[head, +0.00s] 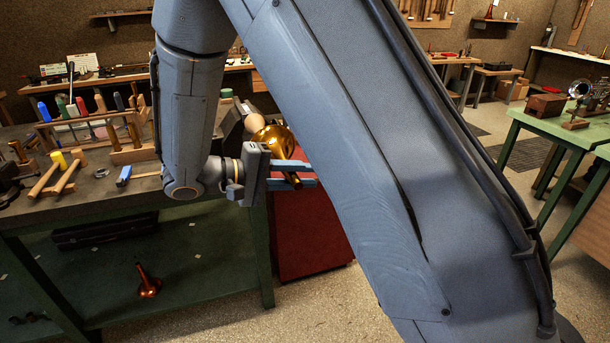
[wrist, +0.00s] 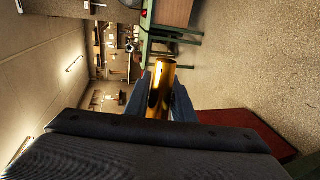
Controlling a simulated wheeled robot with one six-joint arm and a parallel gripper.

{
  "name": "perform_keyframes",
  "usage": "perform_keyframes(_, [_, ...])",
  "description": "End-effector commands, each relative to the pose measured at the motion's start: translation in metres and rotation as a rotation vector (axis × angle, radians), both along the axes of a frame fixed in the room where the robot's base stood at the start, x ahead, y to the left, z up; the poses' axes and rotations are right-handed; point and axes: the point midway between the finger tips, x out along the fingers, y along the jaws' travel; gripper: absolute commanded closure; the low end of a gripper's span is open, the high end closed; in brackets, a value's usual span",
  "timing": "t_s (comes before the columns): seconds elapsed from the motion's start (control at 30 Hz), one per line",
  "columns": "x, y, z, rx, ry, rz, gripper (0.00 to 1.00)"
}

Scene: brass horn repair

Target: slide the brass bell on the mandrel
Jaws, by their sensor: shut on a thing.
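The brass bell (head: 272,141) is in the head view, held past the right end of the workbench. Its flared end faces up and left, and its narrow tube points down and right. My gripper (head: 294,175) is shut on the tube. In the wrist view the bell's tube (wrist: 161,85) stands between the fingers of my gripper (wrist: 164,105). A pale tapered piece (head: 253,121), seemingly the mandrel, shows just up and left of the flare. I cannot tell whether its tip touches or enters the flare.
The workbench (head: 95,203) carries a tool rack (head: 130,153), a mallet (head: 61,172) and other tools left of my arm. A copper-coloured flared part (head: 148,283) stands on the lower shelf. A red cabinet (head: 305,240) is below the gripper. A green table (head: 565,128) stands at right.

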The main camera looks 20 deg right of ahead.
Motion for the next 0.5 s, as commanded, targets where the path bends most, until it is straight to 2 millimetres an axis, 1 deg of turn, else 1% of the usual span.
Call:
perform_keyframes(0.17, [0.0,0.005,0.001,0.004,-0.004,0.008,1.0])
perform_keyframes(0.5, [0.029,0.007,0.0,0.004,-0.005,0.007,1.0])
